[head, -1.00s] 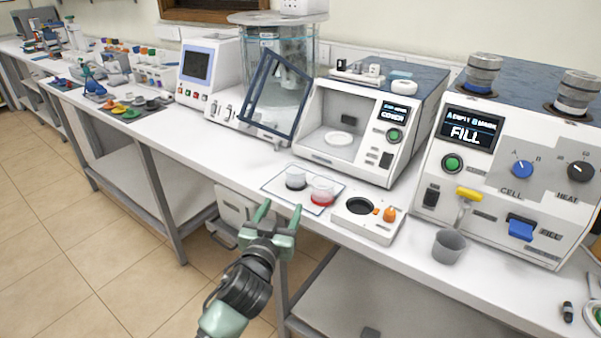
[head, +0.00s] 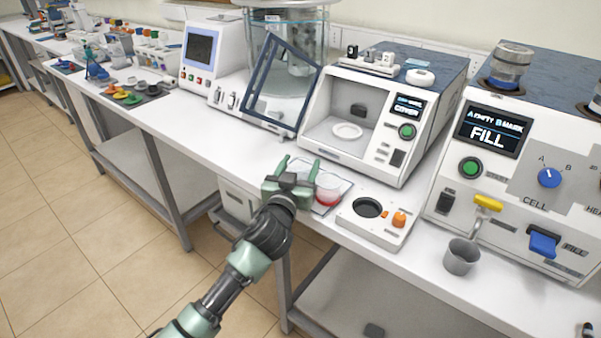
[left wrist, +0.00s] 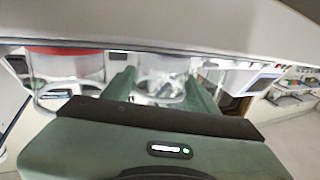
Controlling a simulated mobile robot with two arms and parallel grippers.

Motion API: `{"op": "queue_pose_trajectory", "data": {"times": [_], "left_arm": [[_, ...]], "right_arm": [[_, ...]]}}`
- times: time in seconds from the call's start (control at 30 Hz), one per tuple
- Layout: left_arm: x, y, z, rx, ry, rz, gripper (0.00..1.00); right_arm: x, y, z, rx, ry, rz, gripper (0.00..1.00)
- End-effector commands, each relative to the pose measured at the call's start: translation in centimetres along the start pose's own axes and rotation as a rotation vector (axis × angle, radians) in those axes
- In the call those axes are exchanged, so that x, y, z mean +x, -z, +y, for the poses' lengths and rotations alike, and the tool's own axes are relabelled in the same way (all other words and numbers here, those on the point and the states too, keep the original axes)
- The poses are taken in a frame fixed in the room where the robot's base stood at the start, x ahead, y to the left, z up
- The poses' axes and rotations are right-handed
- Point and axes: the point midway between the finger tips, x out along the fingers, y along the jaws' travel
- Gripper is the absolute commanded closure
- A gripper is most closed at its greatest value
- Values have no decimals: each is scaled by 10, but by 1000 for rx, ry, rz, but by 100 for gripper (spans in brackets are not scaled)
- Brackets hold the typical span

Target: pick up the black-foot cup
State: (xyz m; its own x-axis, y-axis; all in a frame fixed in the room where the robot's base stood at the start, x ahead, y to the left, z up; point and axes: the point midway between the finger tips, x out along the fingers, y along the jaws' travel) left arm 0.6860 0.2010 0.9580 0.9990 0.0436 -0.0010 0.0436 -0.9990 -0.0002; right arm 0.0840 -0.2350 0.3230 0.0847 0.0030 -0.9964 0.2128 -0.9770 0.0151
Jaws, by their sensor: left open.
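The black-foot cup (left wrist: 162,78) is clear and stands between the two open fingers of my left gripper in the left wrist view, where the scene appears upside down. In the head view it is mostly hidden by the gripper. My left gripper (head: 299,163) is open over the near left part of the tray (head: 342,190), its fingers pointing away from me. I cannot tell whether the fingers touch the cup. The red-foot cup (head: 328,188) stands just right of the gripper; it also shows in the left wrist view (left wrist: 66,66). My right gripper is out of view.
Right of the tray is a white unit with a round dark well (head: 369,208) and an orange knob. Behind stands the open-fronted cover machine (head: 335,155). A grey beaker (head: 461,257) stands further right by the fill machine. The bench left of the tray is clear.

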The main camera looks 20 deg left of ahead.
Motion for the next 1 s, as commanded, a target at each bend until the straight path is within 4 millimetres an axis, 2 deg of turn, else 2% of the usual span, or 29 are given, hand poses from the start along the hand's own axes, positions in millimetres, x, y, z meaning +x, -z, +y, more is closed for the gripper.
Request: {"op": "queue_pose_trajectory", "data": {"times": [0.1, 0.27, 0.43, 0.47, 0.77, 0.87, 1.0], "left_arm": [[4, 0, 0, 1, 0, 0, 41], [4, 0, 0, 0, 0, 0, 41], [4, 0, 0, 0, 0, -1, 86], [4, 0, 0, 0, 0, 1, 91], [4, 3, 0, 0, 0, 1, 92], [4, 11, -1, -1, 2, 2, 92], [4, 32, -1, -1, 0, 5, 92]], "right_arm": [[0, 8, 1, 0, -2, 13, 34], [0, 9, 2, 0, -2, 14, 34], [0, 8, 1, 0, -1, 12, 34], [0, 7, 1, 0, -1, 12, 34], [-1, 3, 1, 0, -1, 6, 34], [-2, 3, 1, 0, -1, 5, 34], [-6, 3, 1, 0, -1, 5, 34]]}}
